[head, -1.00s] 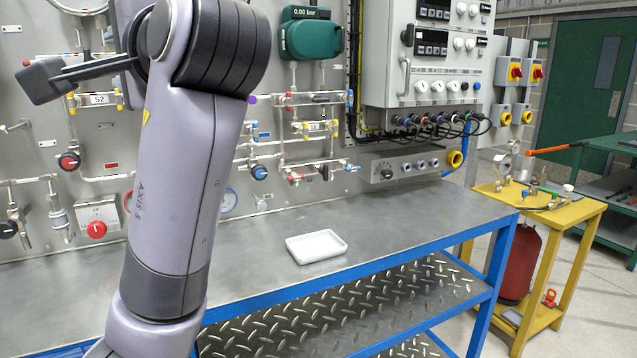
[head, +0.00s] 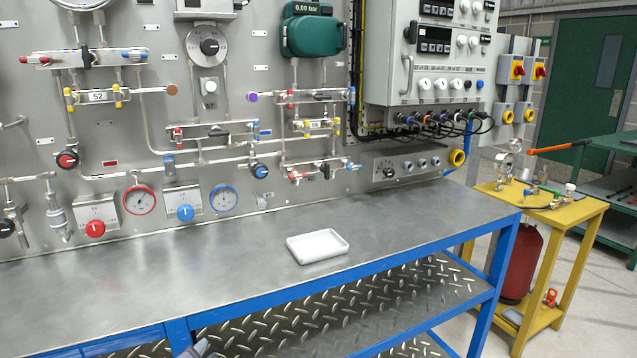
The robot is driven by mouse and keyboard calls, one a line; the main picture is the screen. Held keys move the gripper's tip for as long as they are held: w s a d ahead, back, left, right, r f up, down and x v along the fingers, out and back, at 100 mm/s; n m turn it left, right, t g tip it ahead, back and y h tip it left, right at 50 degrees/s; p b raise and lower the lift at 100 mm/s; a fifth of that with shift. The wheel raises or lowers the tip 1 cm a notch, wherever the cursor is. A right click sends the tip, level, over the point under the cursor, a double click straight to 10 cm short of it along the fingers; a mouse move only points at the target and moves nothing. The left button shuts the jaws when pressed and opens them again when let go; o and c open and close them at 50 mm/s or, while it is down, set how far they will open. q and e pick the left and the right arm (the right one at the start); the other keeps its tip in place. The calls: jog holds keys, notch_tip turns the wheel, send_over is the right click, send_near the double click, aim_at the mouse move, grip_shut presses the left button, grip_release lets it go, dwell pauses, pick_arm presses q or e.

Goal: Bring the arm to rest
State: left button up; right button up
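Neither of my grippers shows in the head view. A small grey piece at the bottom edge (head: 198,349), in front of the bench, may be part of my arm; I cannot tell which part. The space over the bench (head: 150,268) is clear of my arms. The gauge panel (head: 225,140) behind the bench is in full sight, with its valves, pipes, a red-rimmed gauge (head: 140,200) and a blue-rimmed gauge (head: 223,198).
A white tray (head: 318,258) lies on the bench near its front edge. A grey control cabinet (head: 432,88) juts out at the upper right. A yellow stand (head: 556,212) with fittings and a hand pump stands right of the bench. The bench top is otherwise bare.

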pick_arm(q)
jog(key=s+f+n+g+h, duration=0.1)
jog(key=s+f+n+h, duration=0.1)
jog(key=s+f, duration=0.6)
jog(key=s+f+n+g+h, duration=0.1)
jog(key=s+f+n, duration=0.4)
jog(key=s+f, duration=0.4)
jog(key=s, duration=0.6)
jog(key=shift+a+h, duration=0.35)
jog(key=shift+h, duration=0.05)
